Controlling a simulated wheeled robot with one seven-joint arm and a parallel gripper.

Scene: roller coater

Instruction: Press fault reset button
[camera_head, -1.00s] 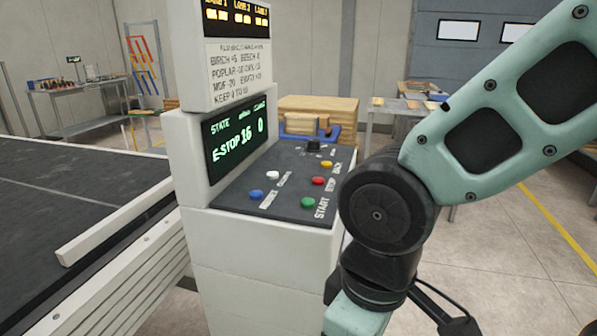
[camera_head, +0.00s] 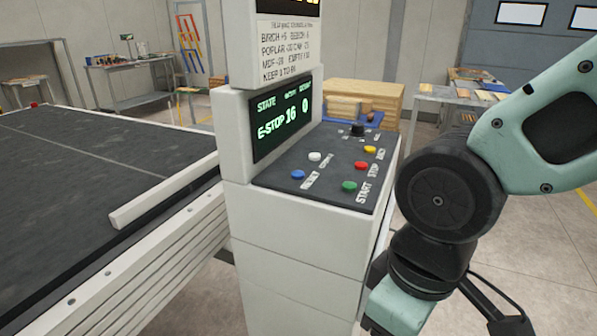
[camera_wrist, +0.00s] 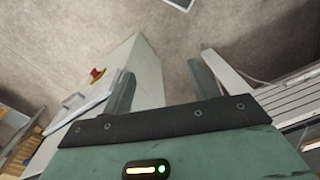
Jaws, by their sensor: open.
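The control console (camera_head: 295,225) stands in the middle of the head view, with a sloping dark button panel (camera_head: 268,181). A blue button (camera_head: 298,174) sits at the panel's near left, beside a label that seems to read RESET. A white button (camera_head: 314,156) is just behind it. Green (camera_head: 349,186), red (camera_head: 360,165) and yellow (camera_head: 370,150) buttons line the right side. The screen (camera_head: 282,117) reads E-STOP. My gripper (camera_wrist: 160,68) is open and empty in the wrist view, its fingers apart. It is out of the head view, below my arm at the console's right.
A conveyor bed (camera_head: 90,185) with a white side rail fills the left. A black knob (camera_head: 357,129) stands at the panel's back. In the wrist view, a red mushroom button (camera_wrist: 97,74) is on a pale surface. Open floor (camera_head: 545,265) lies at the right.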

